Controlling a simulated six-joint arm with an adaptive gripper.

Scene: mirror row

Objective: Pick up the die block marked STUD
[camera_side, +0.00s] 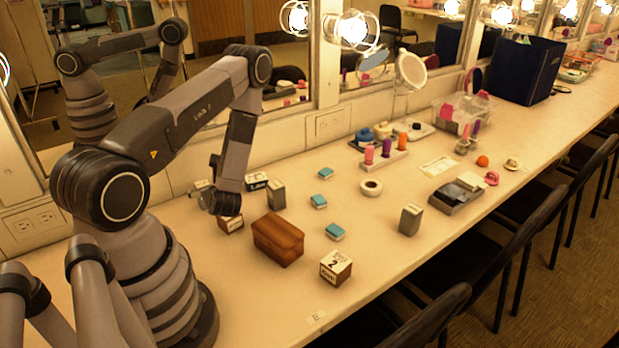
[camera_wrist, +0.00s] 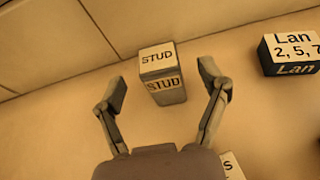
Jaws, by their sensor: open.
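The die block marked STUD (camera_wrist: 162,58) stands in the wrist view, with a white label on its top and the word again on its greyish side. My gripper (camera_wrist: 164,82) is open, one finger to the left of the block and one to the right, with visible gaps on both sides. In the side view my gripper (camera_side: 208,200) is low over the left part of the counter. A small pale block (camera_side: 201,185) shows partly behind it there; its label cannot be read.
A block marked Lan (camera_wrist: 290,54) stands to the right in the wrist view. A white-topped block (camera_wrist: 233,166) is partly hidden by my gripper. In the side view, a brown wooden box (camera_side: 278,240), a grey block (camera_side: 276,195) and a numbered block (camera_side: 335,267) stand nearby.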

